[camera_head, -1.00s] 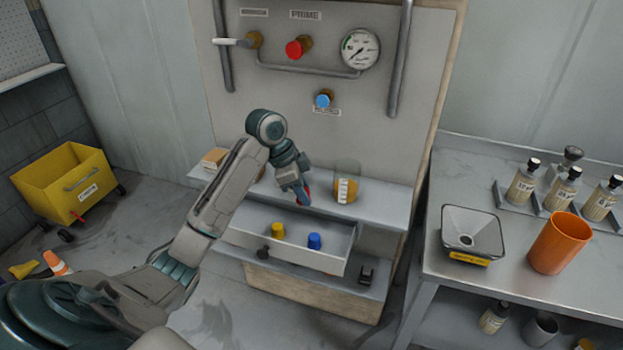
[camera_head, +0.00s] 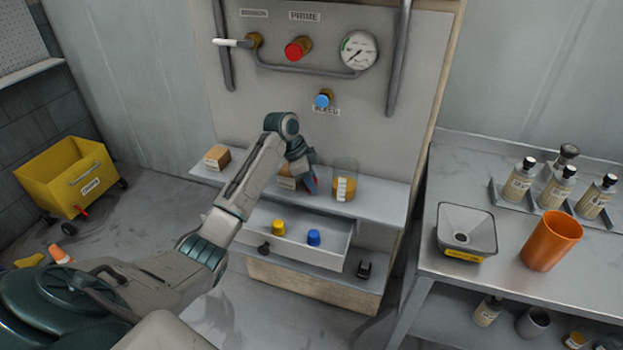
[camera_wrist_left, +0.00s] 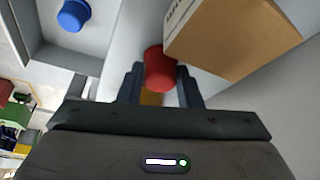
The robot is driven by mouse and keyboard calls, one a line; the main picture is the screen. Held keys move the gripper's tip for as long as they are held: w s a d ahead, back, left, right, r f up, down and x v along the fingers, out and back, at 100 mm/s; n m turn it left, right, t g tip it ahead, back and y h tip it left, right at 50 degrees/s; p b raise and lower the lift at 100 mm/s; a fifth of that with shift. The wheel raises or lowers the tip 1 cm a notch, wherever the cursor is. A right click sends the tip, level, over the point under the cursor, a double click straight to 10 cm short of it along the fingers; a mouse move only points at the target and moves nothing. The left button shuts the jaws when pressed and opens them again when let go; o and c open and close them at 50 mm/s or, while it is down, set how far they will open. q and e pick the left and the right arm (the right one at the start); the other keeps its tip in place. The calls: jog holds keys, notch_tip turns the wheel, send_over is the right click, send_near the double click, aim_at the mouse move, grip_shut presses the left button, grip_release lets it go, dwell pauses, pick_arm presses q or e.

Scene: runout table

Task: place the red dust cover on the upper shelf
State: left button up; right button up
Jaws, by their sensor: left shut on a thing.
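The red dust cover (camera_wrist_left: 159,68) is held between the two fingers of my left gripper (camera_wrist_left: 160,86) in the left wrist view. In the head view my left gripper (camera_head: 309,184) is over the upper shelf (camera_head: 385,196), between a cardboard box (camera_head: 287,180) and a glass jar (camera_head: 345,182). The cover is mostly hidden there by the wrist. I cannot tell whether it touches the shelf. My right gripper is not in view.
Below is an open drawer (camera_head: 339,258) with a yellow cover (camera_head: 278,228) and a blue cover (camera_head: 314,237). Another box (camera_head: 217,156) sits at the shelf's left end. The shelf's right end is clear. A side table (camera_head: 480,278) stands at right.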

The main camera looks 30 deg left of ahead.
pick_arm(q)
jog(key=shift+f, duration=0.15)
jog(key=o, duration=0.9)
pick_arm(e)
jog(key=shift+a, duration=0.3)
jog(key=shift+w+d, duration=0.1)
pick_arm(q)
jog(key=shift+r, duration=0.25)
jog(key=b+v, duration=0.3)
jog(key=v, duration=0.9)
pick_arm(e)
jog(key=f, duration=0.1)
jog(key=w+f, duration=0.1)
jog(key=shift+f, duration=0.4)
pick_arm(q)
jog(key=shift+f, duration=0.1)
